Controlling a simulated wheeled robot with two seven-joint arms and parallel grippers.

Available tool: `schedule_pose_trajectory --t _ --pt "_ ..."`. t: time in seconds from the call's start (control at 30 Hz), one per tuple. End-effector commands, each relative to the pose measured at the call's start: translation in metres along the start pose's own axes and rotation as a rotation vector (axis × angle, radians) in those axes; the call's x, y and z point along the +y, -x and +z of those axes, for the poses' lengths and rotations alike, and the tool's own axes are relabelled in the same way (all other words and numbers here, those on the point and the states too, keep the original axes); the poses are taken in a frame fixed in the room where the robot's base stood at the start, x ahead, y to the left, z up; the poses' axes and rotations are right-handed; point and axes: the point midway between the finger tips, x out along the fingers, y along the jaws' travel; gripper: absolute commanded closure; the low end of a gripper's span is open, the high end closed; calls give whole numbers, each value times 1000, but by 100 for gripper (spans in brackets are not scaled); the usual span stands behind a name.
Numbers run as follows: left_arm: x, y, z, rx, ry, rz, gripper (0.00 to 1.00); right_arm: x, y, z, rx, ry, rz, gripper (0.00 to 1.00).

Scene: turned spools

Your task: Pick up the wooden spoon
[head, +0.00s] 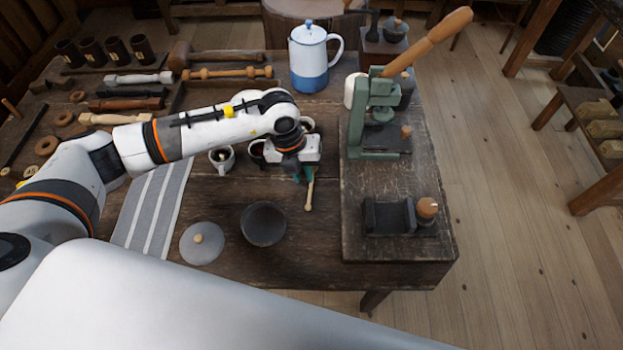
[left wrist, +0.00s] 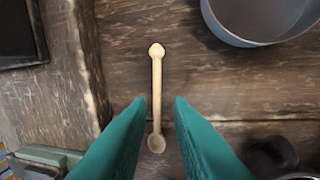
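The wooden spoon (head: 309,194) lies on the dark wooden table, left of the raised board's edge. In the left wrist view the pale spoon (left wrist: 157,90) runs upright, knob end at top and small bowl at bottom. My left gripper (head: 304,177) is above it, with teal fingers pointing down. In the left wrist view its fingertips (left wrist: 160,101) are apart, one on each side of the spoon, with clear gaps. The gripper hides part of the spoon in the head view. My right gripper is not in view.
A dark bowl (head: 263,224) and a grey lid (head: 202,242) sit in front. A mug (head: 222,158) and other cups stand left of the gripper. A green press (head: 375,125) stands on the raised board at right. A blue-white pot (head: 310,62) stands behind.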

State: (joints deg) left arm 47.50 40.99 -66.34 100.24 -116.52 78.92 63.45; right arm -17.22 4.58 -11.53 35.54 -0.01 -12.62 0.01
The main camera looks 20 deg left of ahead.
Motion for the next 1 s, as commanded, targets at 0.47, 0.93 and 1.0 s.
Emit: schedule_pose_trajectory --t 0.47,0.93,1.0 --pt "4 -52 -2 -1 -1 2 81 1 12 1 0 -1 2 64" --pt "3 -54 -2 -1 -1 3 81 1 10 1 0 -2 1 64" --pt "3 -54 -2 -1 -1 3 91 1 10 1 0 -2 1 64"
